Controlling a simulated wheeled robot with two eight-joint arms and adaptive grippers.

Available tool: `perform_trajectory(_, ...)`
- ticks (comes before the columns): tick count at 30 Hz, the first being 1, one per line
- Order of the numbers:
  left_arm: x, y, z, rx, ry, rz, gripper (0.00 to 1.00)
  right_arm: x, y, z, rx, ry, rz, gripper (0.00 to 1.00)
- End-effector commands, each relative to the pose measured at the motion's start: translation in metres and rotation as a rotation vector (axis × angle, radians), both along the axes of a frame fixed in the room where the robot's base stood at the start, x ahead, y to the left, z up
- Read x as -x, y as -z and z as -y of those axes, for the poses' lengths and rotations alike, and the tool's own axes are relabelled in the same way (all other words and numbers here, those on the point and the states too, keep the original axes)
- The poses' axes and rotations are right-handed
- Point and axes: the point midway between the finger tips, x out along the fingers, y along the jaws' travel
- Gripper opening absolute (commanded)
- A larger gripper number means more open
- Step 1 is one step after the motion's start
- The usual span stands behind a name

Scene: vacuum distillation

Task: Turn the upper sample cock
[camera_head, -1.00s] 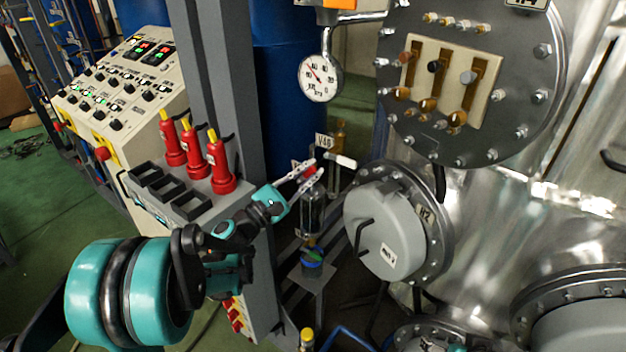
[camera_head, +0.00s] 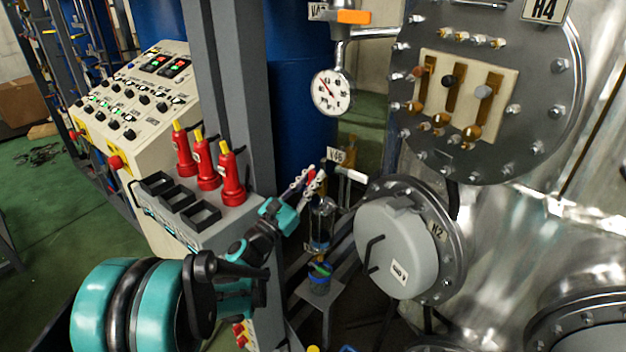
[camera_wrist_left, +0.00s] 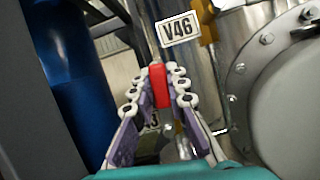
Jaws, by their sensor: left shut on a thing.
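The upper sample cock has a red handle (camera_head: 311,176), seen beside the V46 tag (camera_head: 336,155). In the left wrist view, the red handle (camera_wrist_left: 159,85) stands upright between my fingertips, just below the V46 tag (camera_wrist_left: 177,29). My left gripper (camera_head: 306,180) reaches in from the left and is shut on the red handle. Its pale jointed fingers (camera_wrist_left: 158,92) lie on either side of it. The cock's body is mostly hidden by the fingers. A clear sample vessel (camera_head: 321,226) hangs below, with a blue and green fitting (camera_head: 320,271) under it. My right gripper is out of view.
A white handle (camera_head: 351,174) sticks out just right of the cock. A grey post (camera_head: 240,110) and red bottles (camera_head: 207,170) in a rack stand left. A gauge (camera_head: 332,92) hangs above.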

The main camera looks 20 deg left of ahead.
Motion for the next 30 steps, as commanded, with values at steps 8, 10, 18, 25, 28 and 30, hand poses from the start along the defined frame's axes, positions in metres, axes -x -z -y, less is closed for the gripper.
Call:
perform_trajectory(8,0.0,0.001,0.0,0.003,-0.001,-0.003,0.0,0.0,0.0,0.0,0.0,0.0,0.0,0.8)
perform_trajectory(10,0.0,0.001,0.0,0.002,-0.001,-0.003,0.0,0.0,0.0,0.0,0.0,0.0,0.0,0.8)
perform_trajectory(18,0.0,0.0,0.0,0.002,0.0,-0.002,0.36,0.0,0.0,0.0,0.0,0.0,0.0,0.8)
perform_trajectory(25,0.004,0.002,-0.002,0.002,-0.001,-0.001,0.36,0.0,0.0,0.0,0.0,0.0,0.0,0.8)
perform_trajectory(28,0.015,0.007,-0.007,0.003,-0.002,-0.001,0.36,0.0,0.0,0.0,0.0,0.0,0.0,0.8)
perform_trajectory(30,0.026,0.012,-0.012,0.002,-0.005,-0.001,0.36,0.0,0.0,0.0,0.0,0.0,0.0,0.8)
